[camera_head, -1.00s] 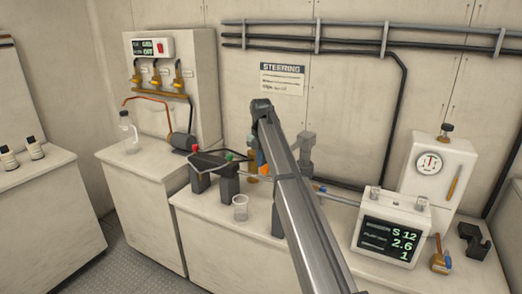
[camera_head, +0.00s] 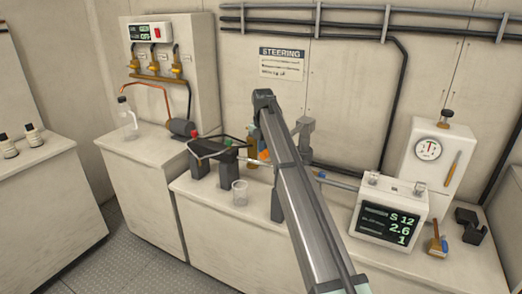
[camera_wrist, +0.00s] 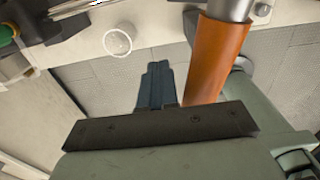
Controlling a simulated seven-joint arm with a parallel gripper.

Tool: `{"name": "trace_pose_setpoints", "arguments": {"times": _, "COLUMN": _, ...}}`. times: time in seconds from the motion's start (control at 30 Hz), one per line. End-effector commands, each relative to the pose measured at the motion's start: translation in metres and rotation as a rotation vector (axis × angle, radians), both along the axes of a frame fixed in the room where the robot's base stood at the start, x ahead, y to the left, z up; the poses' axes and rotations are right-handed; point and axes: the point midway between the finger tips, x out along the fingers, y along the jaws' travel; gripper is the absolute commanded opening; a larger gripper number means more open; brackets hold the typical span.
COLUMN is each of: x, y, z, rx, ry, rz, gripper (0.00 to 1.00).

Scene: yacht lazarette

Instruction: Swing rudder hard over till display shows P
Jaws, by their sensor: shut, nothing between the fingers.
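The display box (camera_head: 388,222) stands on the right part of the bench. Its green digits read S 12, 2.6 and 1. In the wrist view, my gripper (camera_wrist: 157,72) is shut and empty, its dark fingers side by side. An orange sleeve (camera_wrist: 217,55) on a metal rod (camera_wrist: 229,8) passes just right of the fingers; I cannot tell whether they touch. In the head view an orange part (camera_head: 263,155) shows beside my arm, with a thin rod (camera_head: 340,185) running toward the display box. My arm hides most of the steering gear and my gripper there.
A clear beaker (camera_head: 239,193) stands at the bench front, also in the wrist view (camera_wrist: 117,42). Black blocks (camera_head: 210,165) with red and green caps stand left of my arm.

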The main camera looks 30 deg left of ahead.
Motion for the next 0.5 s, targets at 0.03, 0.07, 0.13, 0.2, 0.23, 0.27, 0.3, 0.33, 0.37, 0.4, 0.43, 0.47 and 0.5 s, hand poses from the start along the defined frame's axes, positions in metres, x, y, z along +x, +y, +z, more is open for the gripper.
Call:
{"name": "trace_pose_setpoints", "arguments": {"times": 0.03, "x": -0.0008, "y": -0.0023, "z": 0.0000, "rx": 0.000, "ry": 0.000, "rz": 0.000, "gripper": 0.00}}
{"name": "trace_pose_setpoints", "arguments": {"times": 0.07, "x": -0.0010, "y": -0.0032, "z": 0.0000, "rx": 0.000, "ry": 0.000, "rz": 0.000, "gripper": 0.00}}
{"name": "trace_pose_setpoints", "arguments": {"times": 0.13, "x": -0.0015, "y": -0.0054, "z": 0.0000, "rx": 0.000, "ry": 0.000, "rz": 0.000, "gripper": 0.00}}
{"name": "trace_pose_setpoints", "arguments": {"times": 0.2, "x": -0.0019, "y": -0.0076, "z": 0.0000, "rx": 0.000, "ry": 0.000, "rz": 0.000, "gripper": 0.00}}
{"name": "trace_pose_setpoints", "arguments": {"times": 0.23, "x": -0.0021, "y": -0.0086, "z": 0.0000, "rx": 0.000, "ry": 0.000, "rz": 0.000, "gripper": 0.00}}
{"name": "trace_pose_setpoints", "arguments": {"times": 0.27, "x": -0.0023, "y": -0.0096, "z": 0.0000, "rx": 0.000, "ry": 0.000, "rz": -0.001, "gripper": 0.00}}
{"name": "trace_pose_setpoints", "arguments": {"times": 0.3, "x": -0.0025, "y": -0.0109, "z": 0.0000, "rx": 0.000, "ry": 0.000, "rz": -0.001, "gripper": 0.00}}
{"name": "trace_pose_setpoints", "arguments": {"times": 0.33, "x": -0.0025, "y": -0.0111, "z": 0.0000, "rx": 0.000, "ry": 0.000, "rz": 0.000, "gripper": 0.00}}
{"name": "trace_pose_setpoints", "arguments": {"times": 0.37, "x": -0.0022, "y": -0.0107, "z": 0.0001, "rx": 0.000, "ry": 0.000, "rz": 0.000, "gripper": 0.00}}
{"name": "trace_pose_setpoints", "arguments": {"times": 0.4, "x": -0.0021, "y": -0.0107, "z": 0.0001, "rx": 0.000, "ry": 0.000, "rz": 0.000, "gripper": 0.00}}
{"name": "trace_pose_setpoints", "arguments": {"times": 0.43, "x": -0.0022, "y": -0.0109, "z": 0.0001, "rx": 0.000, "ry": 0.000, "rz": 0.000, "gripper": 0.00}}
{"name": "trace_pose_setpoints", "arguments": {"times": 0.47, "x": -0.0023, "y": -0.0113, "z": 0.0000, "rx": 0.000, "ry": 0.000, "rz": 0.000, "gripper": 0.00}}
{"name": "trace_pose_setpoints", "arguments": {"times": 0.5, "x": -0.0025, "y": -0.0120, "z": 0.0000, "rx": 0.000, "ry": 0.000, "rz": -0.001, "gripper": 0.00}}
